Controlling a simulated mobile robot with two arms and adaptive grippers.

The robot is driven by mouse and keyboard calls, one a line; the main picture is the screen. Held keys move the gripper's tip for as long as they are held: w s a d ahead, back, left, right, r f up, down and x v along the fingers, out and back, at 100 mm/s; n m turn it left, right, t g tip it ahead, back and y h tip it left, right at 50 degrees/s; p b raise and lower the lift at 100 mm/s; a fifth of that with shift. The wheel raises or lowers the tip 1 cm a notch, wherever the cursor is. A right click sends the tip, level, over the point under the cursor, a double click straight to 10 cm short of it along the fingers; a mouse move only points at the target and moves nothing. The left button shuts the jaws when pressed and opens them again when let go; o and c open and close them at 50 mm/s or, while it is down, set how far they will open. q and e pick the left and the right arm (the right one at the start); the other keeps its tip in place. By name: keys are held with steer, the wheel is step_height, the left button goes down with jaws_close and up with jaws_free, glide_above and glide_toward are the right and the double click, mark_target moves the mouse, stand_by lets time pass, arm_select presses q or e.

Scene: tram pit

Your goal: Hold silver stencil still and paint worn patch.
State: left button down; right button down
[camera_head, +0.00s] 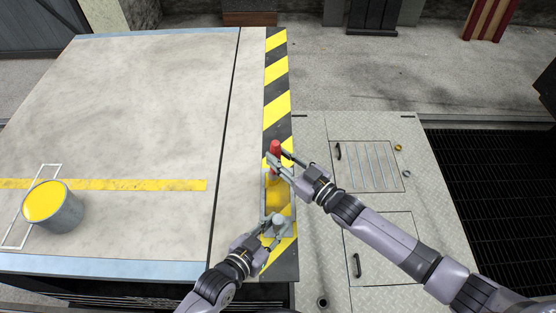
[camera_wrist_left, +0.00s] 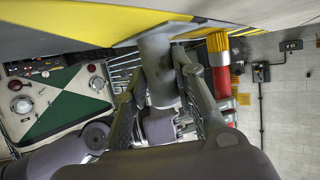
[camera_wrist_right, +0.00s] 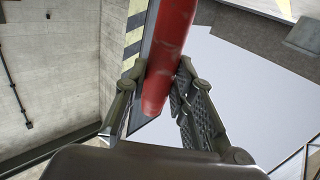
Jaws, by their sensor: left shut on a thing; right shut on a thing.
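The silver stencil (camera_head: 264,205) is a thin frame lying on the yellow-and-black striped edge band (camera_head: 277,75), with yellow showing in its opening. My left gripper (camera_head: 276,226) is shut on the stencil's grey knob (camera_wrist_left: 158,72) at its near end. My right gripper (camera_head: 279,162) is shut on the brush's red handle (camera_head: 275,148), which also shows in the right wrist view (camera_wrist_right: 172,45). In the left wrist view the brush's yellow bristles (camera_wrist_left: 217,42) are close to the striped surface; I cannot tell whether they touch. The worn patch is not clearly seen.
A grey bucket of yellow paint (camera_head: 65,217) stands at the left on the pale platform (camera_head: 140,110), over a white outlined rectangle and near a yellow stripe (camera_head: 160,185). Metal floor plates (camera_head: 315,135) lie right of the band, with a dark grating (camera_head: 500,180) beyond.

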steer(key=shift+w, duration=0.5)
steer(key=shift+s+f, duration=0.1)
steer(key=s+d, duration=0.1)
steer(key=s, duration=0.9)
steer(key=shift+s, duration=0.15)
stand_by(1.2)
stand_by(0.4)
